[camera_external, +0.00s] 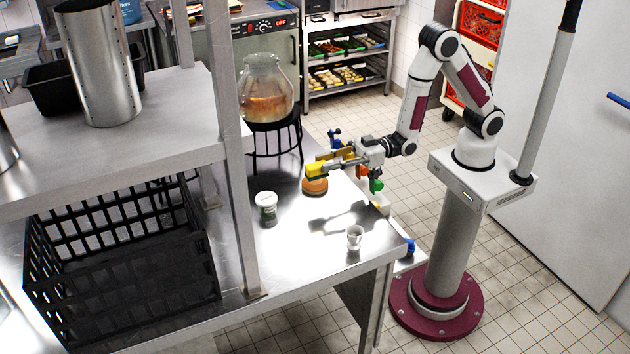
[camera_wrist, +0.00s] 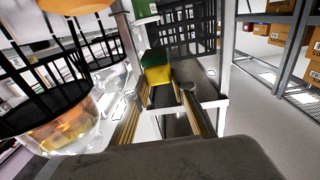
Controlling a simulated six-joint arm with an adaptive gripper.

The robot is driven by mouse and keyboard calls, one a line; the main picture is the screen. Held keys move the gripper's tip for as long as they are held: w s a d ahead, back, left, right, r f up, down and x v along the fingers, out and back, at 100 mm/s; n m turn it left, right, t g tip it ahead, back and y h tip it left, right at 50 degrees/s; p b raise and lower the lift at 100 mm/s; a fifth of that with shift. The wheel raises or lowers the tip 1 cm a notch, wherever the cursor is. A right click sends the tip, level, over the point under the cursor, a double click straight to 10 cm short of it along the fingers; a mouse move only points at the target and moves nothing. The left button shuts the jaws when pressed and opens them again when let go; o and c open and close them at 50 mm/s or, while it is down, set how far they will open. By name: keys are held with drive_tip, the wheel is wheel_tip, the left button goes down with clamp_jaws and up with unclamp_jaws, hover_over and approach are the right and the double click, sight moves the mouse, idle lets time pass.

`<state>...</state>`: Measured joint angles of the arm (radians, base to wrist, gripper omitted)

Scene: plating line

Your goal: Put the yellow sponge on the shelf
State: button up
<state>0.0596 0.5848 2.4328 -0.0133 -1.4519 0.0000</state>
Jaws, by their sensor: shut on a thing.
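The yellow sponge (camera_external: 317,171) is at the tips of my gripper (camera_external: 325,166), which is shut on it over the far right part of the steel table. In the wrist view the sponge (camera_wrist: 157,73) shows yellow with a dark green layer, beyond the fingers. The metal shelf (camera_external: 165,138) is raised above the table at the left of the external view, and my gripper is to its right, clear of its post. A steel cylinder (camera_external: 100,65) and a black bin (camera_external: 52,90) stand on the shelf. Their contact with the sponge's far side is hidden.
A glass jar (camera_external: 264,88) on a black stand is behind my gripper. An orange-topped container (camera_external: 314,186) lies just below the sponge. A white-lidded jar (camera_external: 267,208) and white cup (camera_external: 355,238) stand on the table. A black crate (camera_external: 120,262) is under the shelf.

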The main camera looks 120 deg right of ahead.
drive_tip(key=shift+w+d+r+n+y, duration=0.15)
drive_tip(key=shift+d+r+n+y, duration=0.1)
drive_tip(key=shift+d+y, duration=0.15)
drive_tip(key=shift+w+d+r+n+y, duration=0.15)
drive_tip(key=shift+d+n+y, duration=0.15)
drive_tip(key=shift+d, duration=0.15)
drive_tip(key=shift+w+a+r+n+y, duration=0.1)
drive_tip(key=shift+a+n+y, duration=0.2)
drive_tip(key=shift+y, duration=0.25)
drive_tip(key=shift+a+r+n+y, duration=0.1)
drive_tip(key=shift+a+n+y, duration=0.1)
drive_tip(key=shift+n+y, duration=0.25)
drive_tip(key=shift+a+n+y, duration=0.5)
drive_tip(key=shift+a+y, duration=0.2)
drive_tip(key=shift+y, duration=0.1)
drive_tip(key=a+y, duration=0.1)
drive_tip(key=a, duration=0.1)
drive_tip(key=s+a+n+g+y, duration=0.1)
drive_tip(key=y, duration=0.1)
drive_tip(key=shift+a+f+n, duration=0.15)
drive_tip(key=shift+a+n, duration=0.15)
drive_tip(key=shift+a, duration=0.05)
drive_tip(key=shift+f, duration=2.95)
drive_tip(key=shift+f, duration=0.1)
